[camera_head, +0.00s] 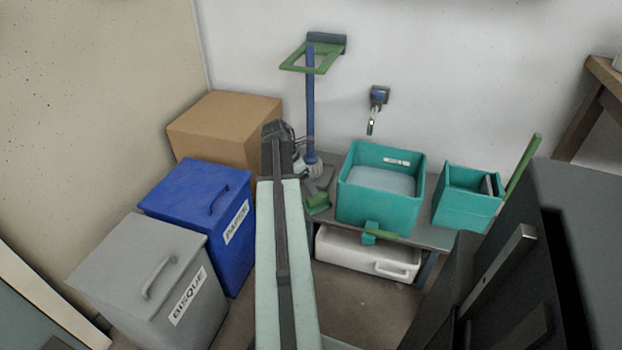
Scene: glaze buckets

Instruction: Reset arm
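My arm (283,255) reaches out from the bottom middle of the head view, towards the wall. My gripper (303,165) is at its far end, small, dark and partly hidden behind the arm. I cannot tell whether its fingers are open or shut, or whether it holds anything. In the picture it lies just left of the lower end of a blue upright post (310,100). I cannot tell whether the two touch.
A blue lidded bin (180,195), a grey bin marked BISQUE (125,260) and a cardboard box (215,125) stand left of the arm. A low grey bench (436,236) with a teal tub (375,208) and teal bucket (462,210) is right. A dark cabinet (590,230) fills the right.

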